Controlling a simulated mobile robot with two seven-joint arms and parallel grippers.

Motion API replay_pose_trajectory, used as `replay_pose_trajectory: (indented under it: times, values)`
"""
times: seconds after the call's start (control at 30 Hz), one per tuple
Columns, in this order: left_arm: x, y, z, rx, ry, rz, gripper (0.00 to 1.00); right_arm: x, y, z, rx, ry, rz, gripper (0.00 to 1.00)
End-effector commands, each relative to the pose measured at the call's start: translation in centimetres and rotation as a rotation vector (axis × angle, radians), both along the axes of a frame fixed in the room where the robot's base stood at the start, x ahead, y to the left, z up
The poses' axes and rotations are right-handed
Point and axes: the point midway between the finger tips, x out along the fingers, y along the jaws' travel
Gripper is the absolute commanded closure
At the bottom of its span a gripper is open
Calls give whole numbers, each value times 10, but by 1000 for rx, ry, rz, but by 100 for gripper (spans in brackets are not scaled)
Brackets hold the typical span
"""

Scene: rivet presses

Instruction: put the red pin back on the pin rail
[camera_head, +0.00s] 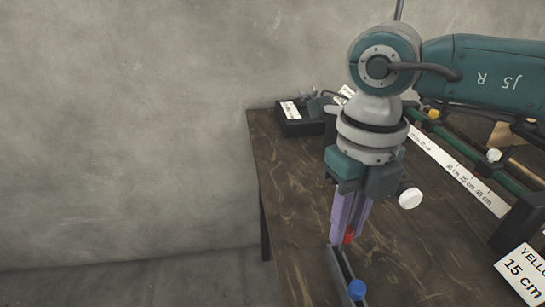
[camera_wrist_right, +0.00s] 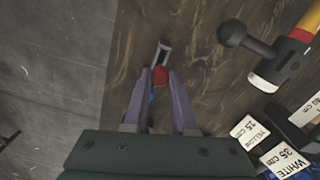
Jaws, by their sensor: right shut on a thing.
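My right gripper (camera_head: 350,235) points down over the table, its purple fingers closed around the red pin (camera_head: 348,234). In the right wrist view the red pin (camera_wrist_right: 160,76) shows between the fingertips. The pin rail (camera_head: 339,272) is a narrow dark bar near the front of the table, just below the fingertips. A blue pin (camera_head: 357,289) stands at its near end. Whether the red pin touches the rail or hangs just above it cannot be told. My left gripper is not in view.
A hammer (camera_wrist_right: 285,62) with a dark head and white face lies on the table to the right. A white scale strip (camera_head: 455,170) and a label card (camera_head: 522,272) are at the right. A small black device (camera_head: 300,122) stands at the back-left corner.

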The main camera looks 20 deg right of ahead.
Motion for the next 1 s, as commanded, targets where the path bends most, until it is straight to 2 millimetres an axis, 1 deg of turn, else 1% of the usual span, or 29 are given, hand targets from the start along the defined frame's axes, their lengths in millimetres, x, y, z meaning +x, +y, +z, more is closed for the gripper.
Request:
replay_pose_trajectory:
  times: [1.0]
  values:
    - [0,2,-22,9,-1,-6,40,0,0,-26,0,0,0,100]
